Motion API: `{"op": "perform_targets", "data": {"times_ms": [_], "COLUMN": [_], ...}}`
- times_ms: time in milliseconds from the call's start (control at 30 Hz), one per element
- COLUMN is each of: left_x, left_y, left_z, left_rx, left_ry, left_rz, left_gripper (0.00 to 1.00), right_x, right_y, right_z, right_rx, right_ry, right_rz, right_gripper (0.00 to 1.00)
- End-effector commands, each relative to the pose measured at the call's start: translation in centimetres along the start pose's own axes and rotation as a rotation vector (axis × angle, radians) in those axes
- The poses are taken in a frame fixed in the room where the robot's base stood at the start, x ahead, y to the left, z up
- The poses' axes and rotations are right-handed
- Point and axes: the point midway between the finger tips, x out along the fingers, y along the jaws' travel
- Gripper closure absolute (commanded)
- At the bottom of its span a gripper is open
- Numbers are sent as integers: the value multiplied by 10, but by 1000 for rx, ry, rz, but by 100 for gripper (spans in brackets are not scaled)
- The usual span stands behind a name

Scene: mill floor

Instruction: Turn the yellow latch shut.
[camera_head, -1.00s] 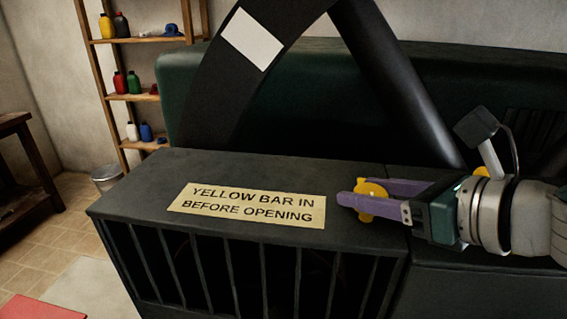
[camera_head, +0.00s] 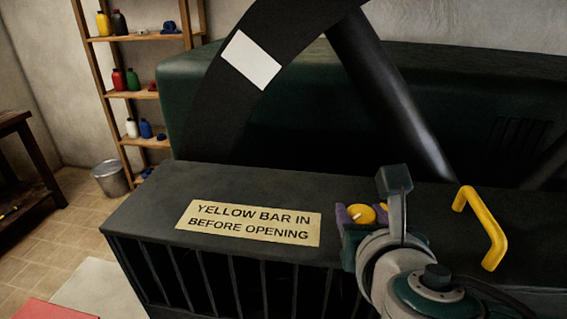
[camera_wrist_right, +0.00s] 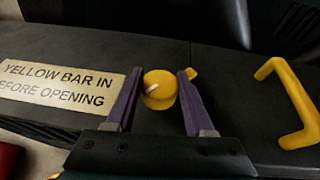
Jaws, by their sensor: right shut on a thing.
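The yellow latch (camera_head: 360,214) is a round knob on top of the dark cabinet (camera_head: 140,195), just right of the sign. In the right wrist view the latch (camera_wrist_right: 160,92) sits between the purple fingers, with a pale mark on its top. A small yellow tab shows beyond the right finger. My right gripper (camera_head: 358,216) is shut on the latch; its wrist partly hides the fingers in the head view. It also shows in the right wrist view (camera_wrist_right: 158,90). My left gripper is not in view.
A sign (camera_head: 250,222) reads "YELLOW BAR IN BEFORE OPENING". A yellow bar handle (camera_head: 484,228) stands on the cabinet right of my gripper. A black spoked wheel (camera_head: 225,100) rises behind. A shelf (camera_head: 125,95) and bucket (camera_head: 110,178) stand at the left.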

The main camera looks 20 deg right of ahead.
Motion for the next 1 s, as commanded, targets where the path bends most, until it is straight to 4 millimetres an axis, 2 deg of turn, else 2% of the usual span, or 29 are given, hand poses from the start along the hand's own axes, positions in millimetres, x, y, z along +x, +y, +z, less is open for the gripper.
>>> {"op": "perform_targets", "data": {"times_ms": [367, 700, 1000], "left_x": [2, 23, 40], "left_y": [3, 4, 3], "left_z": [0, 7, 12], "left_rx": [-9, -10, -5], "left_ry": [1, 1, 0], "left_rz": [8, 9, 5], "left_gripper": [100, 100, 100], "right_x": [1, 2, 2], "right_y": [3, 2, 1], "right_z": [0, -2, -1], "right_rx": [142, 254, 317], "right_ry": [-1, -3, -4], "right_rz": [-328, -599, -753], "right_gripper": [100, 100, 100]}}
